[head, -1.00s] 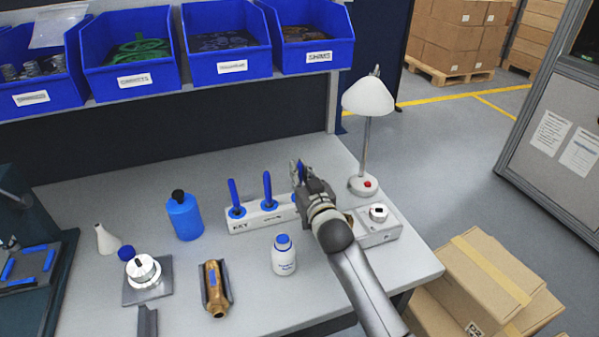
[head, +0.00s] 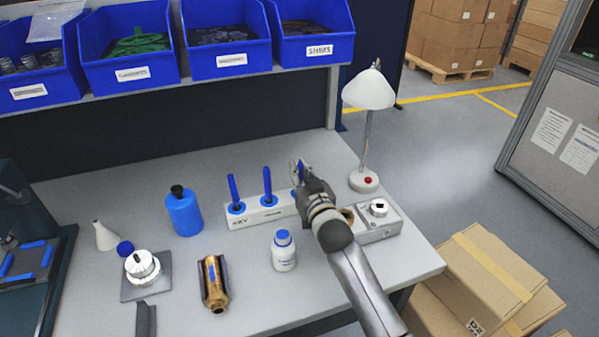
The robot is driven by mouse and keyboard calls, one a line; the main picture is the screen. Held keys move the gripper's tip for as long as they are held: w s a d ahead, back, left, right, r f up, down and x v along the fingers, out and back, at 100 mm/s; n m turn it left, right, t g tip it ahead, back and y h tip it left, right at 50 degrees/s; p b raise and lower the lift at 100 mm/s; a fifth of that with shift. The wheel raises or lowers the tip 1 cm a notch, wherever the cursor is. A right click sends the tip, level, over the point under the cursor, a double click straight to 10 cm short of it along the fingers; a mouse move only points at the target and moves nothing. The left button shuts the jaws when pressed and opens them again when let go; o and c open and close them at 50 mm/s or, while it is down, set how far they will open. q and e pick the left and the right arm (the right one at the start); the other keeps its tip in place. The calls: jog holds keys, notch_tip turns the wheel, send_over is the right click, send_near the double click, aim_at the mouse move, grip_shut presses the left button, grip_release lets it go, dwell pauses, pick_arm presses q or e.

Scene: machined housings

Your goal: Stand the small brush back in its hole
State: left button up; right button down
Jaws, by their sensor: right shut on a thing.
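The brush holder (head: 253,215) is a pale block on the bench with blue-rimmed holes. Two blue brushes stand in it, one at the left (head: 233,189) and one in the middle (head: 267,182). My right gripper (head: 298,170) is at the right end of the block, shut on the small brush, of which only a bit of blue shows between the fingers. The gripper hides the rest of that brush and that end of the block, so I cannot tell whether the brush is in a hole.
A white lamp (head: 364,180) stands close behind and right of my gripper, beside a grey box with a knob (head: 379,225). Blue bins (head: 226,62) hang above the back.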

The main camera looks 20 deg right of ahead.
jog(key=shift+f, duration=0.15)
jog(key=c, duration=1.4)
grip_release()
jog(key=s, duration=1.2)
jog(key=shift+d, duration=0.2)
